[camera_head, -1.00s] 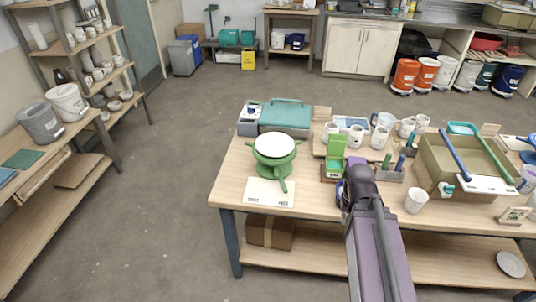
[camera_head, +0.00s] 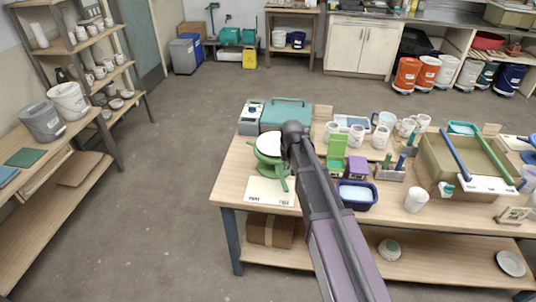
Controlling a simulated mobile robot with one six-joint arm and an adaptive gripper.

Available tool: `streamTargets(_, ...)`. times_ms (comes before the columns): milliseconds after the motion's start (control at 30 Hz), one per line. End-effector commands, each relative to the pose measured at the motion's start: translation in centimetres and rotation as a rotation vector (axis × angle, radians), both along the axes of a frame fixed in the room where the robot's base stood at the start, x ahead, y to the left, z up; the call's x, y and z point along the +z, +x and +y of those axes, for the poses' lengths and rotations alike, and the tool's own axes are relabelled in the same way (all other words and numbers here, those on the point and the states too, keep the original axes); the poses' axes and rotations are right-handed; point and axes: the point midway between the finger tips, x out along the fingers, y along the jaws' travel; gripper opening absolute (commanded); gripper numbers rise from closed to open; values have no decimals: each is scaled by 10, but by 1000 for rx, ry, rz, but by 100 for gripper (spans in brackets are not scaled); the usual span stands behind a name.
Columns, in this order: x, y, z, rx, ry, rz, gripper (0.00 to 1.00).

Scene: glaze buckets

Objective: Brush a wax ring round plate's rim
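The white plate (camera_head: 270,141) lies on top of the green banding wheel (camera_head: 276,166) at the table's left side. The plate's right part is hidden by the dark end of my arm. My gripper (camera_head: 287,157) is at the right edge of the plate, mostly hidden behind my wrist. I cannot see its fingers or whether it holds a brush. A dark blue tub (camera_head: 372,202) with pale contents, which may be wax, stands right of my arm. A purple block-shaped thing (camera_head: 357,167) is just behind it.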

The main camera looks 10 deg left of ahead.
Motion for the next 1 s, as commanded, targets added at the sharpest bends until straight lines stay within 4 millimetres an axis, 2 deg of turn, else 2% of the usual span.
streamTargets(33, 2, 19, 22, 23, 4, -14, 0)
streamTargets(100, 3, 31, 44, 46, 9, -29, 0)
streamTargets(200, 4, 42, 65, 70, 14, -45, 0)
streamTargets(300, 4, 47, 77, 83, 17, -53, 0)
streamTargets(767, 4, 48, 79, 85, 19, -56, 0)
streamTargets(1000, -5, 48, 78, 85, 19, -56, 0)
